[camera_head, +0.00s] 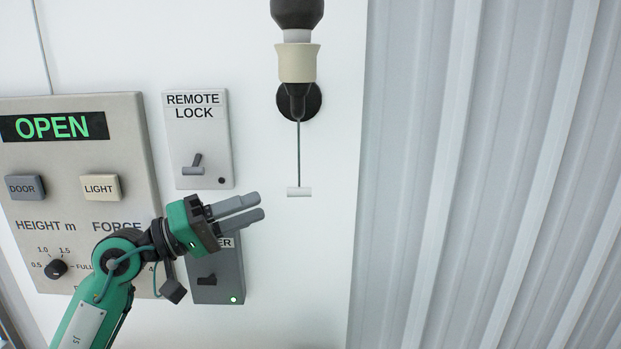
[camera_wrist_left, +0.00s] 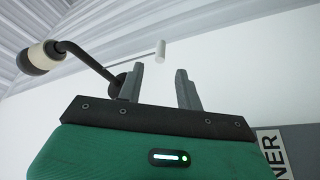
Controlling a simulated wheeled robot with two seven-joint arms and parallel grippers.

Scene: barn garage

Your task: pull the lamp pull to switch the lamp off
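The lamp (camera_head: 298,62) hangs from a dark wall mount at the top of the head view. A thin cord runs straight down from it to the lamp pull (camera_head: 299,192), a small white bar. My left gripper (camera_head: 260,206) is just left of and slightly below the pull, apart from it, its fingers pointing right. In the left wrist view the two fingers of my left gripper (camera_wrist_left: 160,72) stand apart with nothing between them. There the lamp pull (camera_wrist_left: 160,49) shows beyond the fingertips, and the lamp (camera_wrist_left: 42,58) is at upper left. My right gripper is not seen.
A control panel (camera_head: 65,150) with a green OPEN display is on the wall at left. A REMOTE LOCK switch plate (camera_head: 210,150) sits above a grey switch box (camera_head: 228,280), partly hidden by my left gripper. White corrugated metal (camera_head: 480,200) fills the right. The wall around the pull is clear.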

